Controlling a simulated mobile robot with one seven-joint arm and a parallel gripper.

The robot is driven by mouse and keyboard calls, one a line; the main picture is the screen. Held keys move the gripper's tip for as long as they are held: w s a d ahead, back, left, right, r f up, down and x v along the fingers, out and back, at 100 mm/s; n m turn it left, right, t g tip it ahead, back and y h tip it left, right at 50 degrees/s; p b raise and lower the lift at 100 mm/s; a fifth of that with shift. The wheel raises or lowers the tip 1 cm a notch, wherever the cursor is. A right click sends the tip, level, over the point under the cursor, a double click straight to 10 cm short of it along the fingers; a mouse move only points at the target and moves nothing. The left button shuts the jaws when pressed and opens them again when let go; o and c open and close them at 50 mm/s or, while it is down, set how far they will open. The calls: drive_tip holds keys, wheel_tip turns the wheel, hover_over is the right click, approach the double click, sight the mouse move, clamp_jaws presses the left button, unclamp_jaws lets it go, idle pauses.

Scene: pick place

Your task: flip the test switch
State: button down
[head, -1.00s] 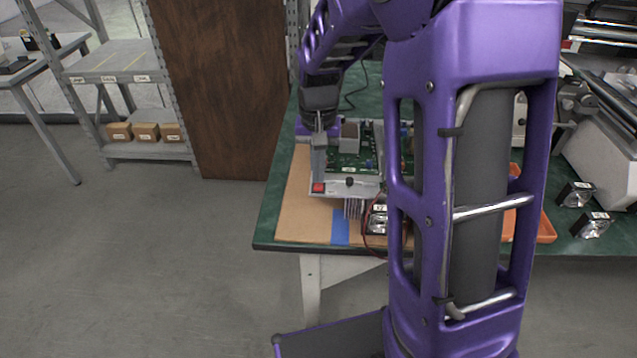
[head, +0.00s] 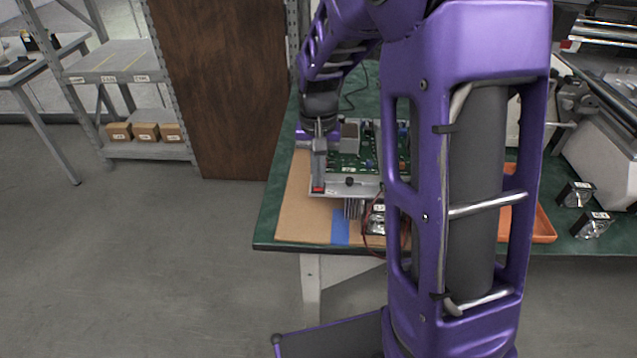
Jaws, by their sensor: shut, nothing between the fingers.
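The test switch (head: 318,189) is a small red rocker at the front left corner of a metal-framed unit with a green circuit board (head: 348,160). The unit lies on a brown mat on the green table. My gripper (head: 318,181) is shut and empty, pointing down over the switch. Its fingertips cover the upper part of the red, and I cannot tell whether they touch it. The switch's position cannot be made out.
My arm hides the table's middle. An orange tray (head: 543,228) and two black-and-silver parts (head: 577,194) are to the right. Open floor lies left.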

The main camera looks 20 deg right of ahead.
drive_tip(key=shift+f, duration=0.35)
idle(0.3)
drive_tip(key=shift+r+p, duration=2.9)
drive_tip(key=shift+r, duration=0.65)
